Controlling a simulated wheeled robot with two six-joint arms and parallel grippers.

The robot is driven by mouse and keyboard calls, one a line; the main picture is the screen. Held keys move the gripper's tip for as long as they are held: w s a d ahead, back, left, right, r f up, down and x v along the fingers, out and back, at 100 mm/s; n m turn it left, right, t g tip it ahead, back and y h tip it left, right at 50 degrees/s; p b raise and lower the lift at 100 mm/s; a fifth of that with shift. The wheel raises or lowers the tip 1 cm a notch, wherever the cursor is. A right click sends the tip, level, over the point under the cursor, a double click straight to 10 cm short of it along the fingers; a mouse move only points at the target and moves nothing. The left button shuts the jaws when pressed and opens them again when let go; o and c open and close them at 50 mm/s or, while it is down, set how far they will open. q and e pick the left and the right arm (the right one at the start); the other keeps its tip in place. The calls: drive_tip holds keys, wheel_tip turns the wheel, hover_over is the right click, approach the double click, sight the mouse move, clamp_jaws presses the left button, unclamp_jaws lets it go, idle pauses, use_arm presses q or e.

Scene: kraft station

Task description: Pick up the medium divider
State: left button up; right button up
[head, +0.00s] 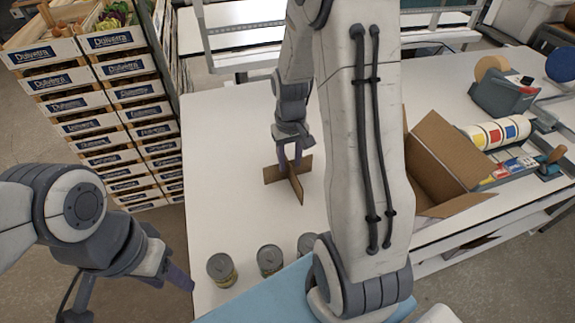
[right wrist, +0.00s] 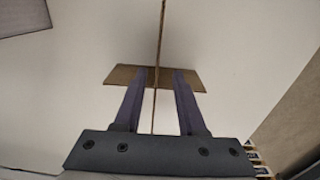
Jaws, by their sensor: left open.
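The divider, a brown cardboard cross of two slotted panels (head: 293,187), stands on the white table in the head view. My right gripper (head: 291,160) reaches down to it from above. In the right wrist view the fingers (right wrist: 160,75) are apart, one on each side of a thin panel edge of the divider (right wrist: 158,45), with gaps showing on both sides. The cross panel (right wrist: 120,75) passes at the fingertips. My left gripper (head: 178,277) is open and empty, low at the left, off the table's left edge. Whether another divider size is present cannot be told.
Three cans (head: 221,270) stand along the near table edge, the rightmost partly hidden by my right arm. An open cardboard box (head: 447,160) stands at the right. Beyond it are a tape dispenser (head: 503,95) and tape rolls. Stacked crates (head: 128,93) stand left of the table (head: 225,130).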

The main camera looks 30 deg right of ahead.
sight(291, 184)
drive_tip(key=shift+f, duration=0.4)
drive_tip(key=f+p, duration=0.1)
drive_tip(key=f, duration=0.3)
drive_tip(key=shift+s+d+f+p, duration=0.2)
drive_tip(key=shift+f+p, duration=0.1)
drive_tip(key=shift+p, duration=0.1)
drive_tip(key=shift+f, duration=0.35)
clamp_jaws()
